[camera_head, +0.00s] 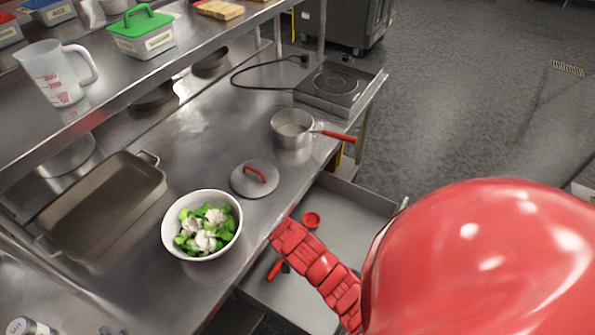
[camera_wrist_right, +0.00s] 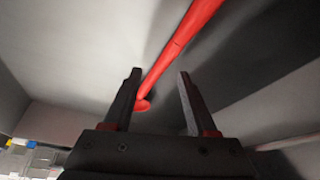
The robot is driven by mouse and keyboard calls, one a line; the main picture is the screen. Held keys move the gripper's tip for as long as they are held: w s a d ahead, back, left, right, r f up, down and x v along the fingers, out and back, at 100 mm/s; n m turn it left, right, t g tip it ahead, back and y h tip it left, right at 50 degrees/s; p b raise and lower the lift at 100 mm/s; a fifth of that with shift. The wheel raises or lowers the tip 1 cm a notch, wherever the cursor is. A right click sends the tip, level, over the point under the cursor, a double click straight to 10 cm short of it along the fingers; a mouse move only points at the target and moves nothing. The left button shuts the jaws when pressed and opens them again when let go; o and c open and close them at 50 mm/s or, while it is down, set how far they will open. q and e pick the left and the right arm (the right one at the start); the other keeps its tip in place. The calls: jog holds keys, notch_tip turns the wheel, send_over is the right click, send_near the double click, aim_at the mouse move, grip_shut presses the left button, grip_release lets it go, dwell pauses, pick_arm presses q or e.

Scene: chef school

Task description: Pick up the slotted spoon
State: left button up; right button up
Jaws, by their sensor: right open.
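A long red utensil (camera_wrist_right: 185,37), probably the slotted spoon, shows in the right wrist view. It runs from the top edge down towards the gap between my fingers. A rounded red part (camera_wrist_right: 143,106) shows by its lower end; whether they are joined I cannot tell. My right gripper (camera_wrist_right: 158,78) is open, with its dark fingers apart and nothing clamped. In the head view, a red round piece (camera_head: 311,219) and a short red piece (camera_head: 274,268) lie in the open drawer (camera_head: 345,215). My red right arm covers part of the drawer. My left gripper is not in view.
On the steel counter stand a white bowl of broccoli and cauliflower (camera_head: 202,195), a lid (camera_head: 240,183), a saucepan (camera_head: 290,128), a roasting pan (camera_head: 75,235) and a hotplate (camera_head: 320,98). Drawer walls surround my right gripper.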

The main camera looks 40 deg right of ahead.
jog(key=b+x, duration=0.1)
jog(key=x, duration=0.1)
jog(key=shift+d+f, duration=0.1)
jog(key=shift+f, duration=0.25)
jog(key=shift+r, duration=0.1)
grip_shut()
dwell(0.9)
